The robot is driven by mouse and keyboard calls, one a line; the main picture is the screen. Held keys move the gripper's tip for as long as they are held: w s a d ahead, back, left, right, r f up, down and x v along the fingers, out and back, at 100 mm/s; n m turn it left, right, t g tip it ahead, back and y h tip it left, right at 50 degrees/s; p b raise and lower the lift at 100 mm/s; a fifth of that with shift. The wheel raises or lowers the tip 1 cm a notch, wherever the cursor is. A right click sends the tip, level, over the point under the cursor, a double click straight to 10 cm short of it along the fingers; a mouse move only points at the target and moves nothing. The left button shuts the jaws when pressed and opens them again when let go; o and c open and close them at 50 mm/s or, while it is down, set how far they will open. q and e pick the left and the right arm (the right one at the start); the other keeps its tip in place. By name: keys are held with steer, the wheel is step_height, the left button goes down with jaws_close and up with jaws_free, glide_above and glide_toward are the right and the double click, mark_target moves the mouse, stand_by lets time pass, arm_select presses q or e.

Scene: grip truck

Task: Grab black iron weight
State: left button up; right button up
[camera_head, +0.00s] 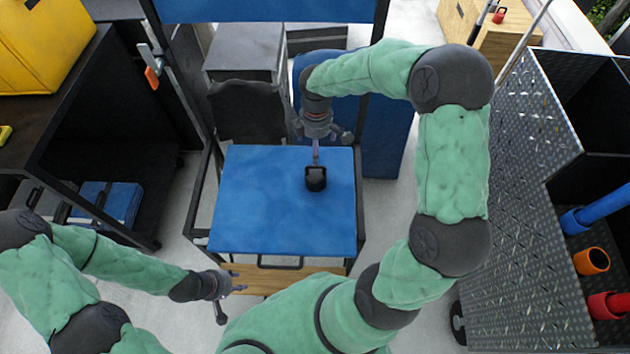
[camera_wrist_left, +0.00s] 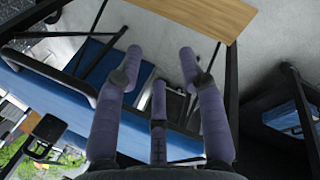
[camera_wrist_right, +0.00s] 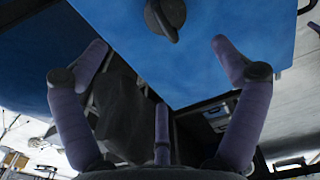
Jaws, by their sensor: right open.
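The black iron weight (camera_head: 316,179) stands on the blue cart top (camera_head: 250,200), right of its middle. In the right wrist view the weight (camera_wrist_right: 168,16) is a dark rounded block at the top edge, beyond the fingertips. My right gripper (camera_head: 320,140) is at the far edge of the cart top, just behind the weight. Its fingers are spread wide and empty, also in the right wrist view (camera_wrist_right: 158,45). My left gripper (camera_head: 232,297) is low at the cart's near side, away from the weight. In the left wrist view (camera_wrist_left: 160,58) its fingers are apart with nothing between them.
A wooden board (camera_head: 270,278) lies below the cart's near edge. A dark shelf with a yellow case (camera_head: 45,45) is at left. A perforated metal rack (camera_head: 515,210) with coloured tubes is at right. A grey cabinet (camera_head: 245,50) stands behind. Most of the cart top is clear.

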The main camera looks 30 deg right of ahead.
steer(key=b, duration=0.5)
glide_above(316, 173)
steer(key=f, duration=0.5)
steer(key=shift+w+d+f, duration=0.15)
steer(key=shift+w+f, duration=0.1)
steer(key=shift+f, duration=0.15)
step_height(316, 173, down, 6)
steer(key=shift+r+b, duration=0.15)
steer(key=shift+b, duration=0.7)
steer(key=f, duration=0.1)
steer(key=f+b, duration=0.1)
steer(key=f, duration=0.1)
steer(key=f+b, duration=0.1)
steer(key=f, duration=0.1)
steer(key=shift+s+a, duration=0.3)
steer(key=shift+s, duration=0.05)
steer(key=c, duration=1.7)
steer(key=shift+w+r, duration=0.1)
steer(key=shift+r, duration=0.05)
steer(key=shift+c, duration=0.4)
steer(key=shift+r, duration=0.1)
